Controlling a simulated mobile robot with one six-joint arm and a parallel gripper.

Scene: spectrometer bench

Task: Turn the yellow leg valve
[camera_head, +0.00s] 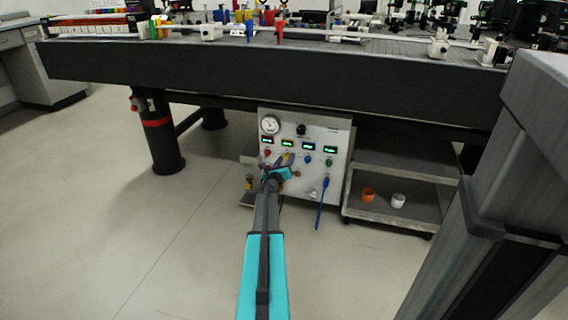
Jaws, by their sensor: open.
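A pale control panel (340,135) stands under the long dark table. It carries a row of small displays with coloured knobs below them. A small yellow knob (290,158) shows on the panel, just above my gripper and partly hidden by it. I cannot tell which way it is turned. My gripper (280,174) is in front of the panel's lower left part and looks empty. It is open, though its fingers are small and hard to make out. I cannot tell whether it touches the panel.
A round gauge (269,125) sits at the panel's upper left. A red knob (267,153), blue knob (308,160) and green knob (329,162) flank the yellow one. A shelf cart (425,211) stands right; floor (170,250) is clear left.

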